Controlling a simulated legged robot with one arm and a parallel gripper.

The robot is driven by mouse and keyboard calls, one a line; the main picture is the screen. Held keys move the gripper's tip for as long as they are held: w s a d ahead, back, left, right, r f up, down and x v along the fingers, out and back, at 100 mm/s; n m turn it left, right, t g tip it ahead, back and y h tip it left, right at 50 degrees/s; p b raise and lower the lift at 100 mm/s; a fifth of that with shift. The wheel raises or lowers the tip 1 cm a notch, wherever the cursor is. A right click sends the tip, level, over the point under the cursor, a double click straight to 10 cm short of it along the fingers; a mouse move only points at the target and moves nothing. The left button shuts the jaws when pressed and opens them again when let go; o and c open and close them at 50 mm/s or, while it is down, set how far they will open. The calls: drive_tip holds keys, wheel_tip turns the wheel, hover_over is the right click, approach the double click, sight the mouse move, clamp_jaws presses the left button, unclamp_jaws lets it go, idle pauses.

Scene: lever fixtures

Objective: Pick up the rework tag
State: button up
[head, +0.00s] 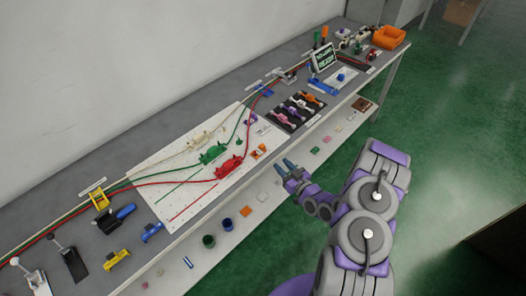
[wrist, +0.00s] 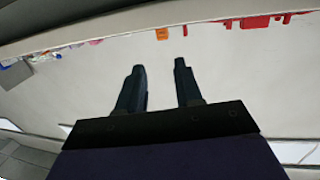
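My gripper (head: 285,166) is beside the front edge of the bench, to the right of the white panel. In the wrist view my gripper (wrist: 160,80) is open, with its two dark fingers apart and nothing between them. A small orange tag-like piece (head: 259,152) lies near the panel's right edge, right of the red lever fixture (head: 229,167). An orange piece also shows beyond the fingertips in the wrist view (wrist: 162,33), beside red parts (wrist: 254,21). No lettering is readable, so I cannot tell for certain which piece is the rework tag.
The bench (head: 70,208) carries the white panel (head: 160,177), a green lever fixture (head: 213,153) and red and green cables. A dark tray of clamps (head: 285,120), a small sign (head: 323,57) and an orange bin (head: 388,37) stand farther right. A lower shelf holds cups (head: 209,241). Green floor is open at right.

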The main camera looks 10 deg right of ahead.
sight(264, 147)
drive_tip(key=w+a, duration=0.1)
drive_tip(key=a, duration=0.1)
drive_tip(key=w+a+b, duration=0.1)
drive_tip(key=w, duration=0.1)
drive_tip(key=shift+w+a+f, duration=0.15)
drive_tip(key=shift+w+a, duration=0.1)
drive_tip(key=shift+a, duration=0.15)
drive_tip(key=w, duration=0.3)
drive_tip(key=shift+d+f+b, duration=0.1)
drive_tip(key=shift+d+b, duration=0.15)
drive_tip(key=shift+b, duration=0.15)
drive_tip(key=shift+w+d, duration=0.15)
drive_tip(key=shift+w, duration=0.3)
drive_tip(key=shift+w+a, duration=0.1)
drive_tip(key=shift+a, duration=0.25)
drive_tip(key=w+a+b, duration=0.2)
drive_tip(key=w+a, duration=0.1)
drive_tip(key=shift+w+f, duration=0.15)
drive_tip(key=shift+w+d, duration=0.15)
drive_tip(key=shift+w, duration=0.15)
drive_tip(key=shift+w+d, duration=0.3)
drive_tip(key=shift+d, duration=0.1)
drive_tip(key=shift+a, duration=0.25)
drive_tip(key=shift+w+a, duration=0.1)
drive_tip(key=shift+a, duration=0.15)
drive_tip(key=c, duration=0.3)
drive_tip(key=shift+d, duration=0.15)
drive_tip(key=c, duration=0.3)
drive_tip(key=shift+d, duration=0.2)
clamp_jaws()
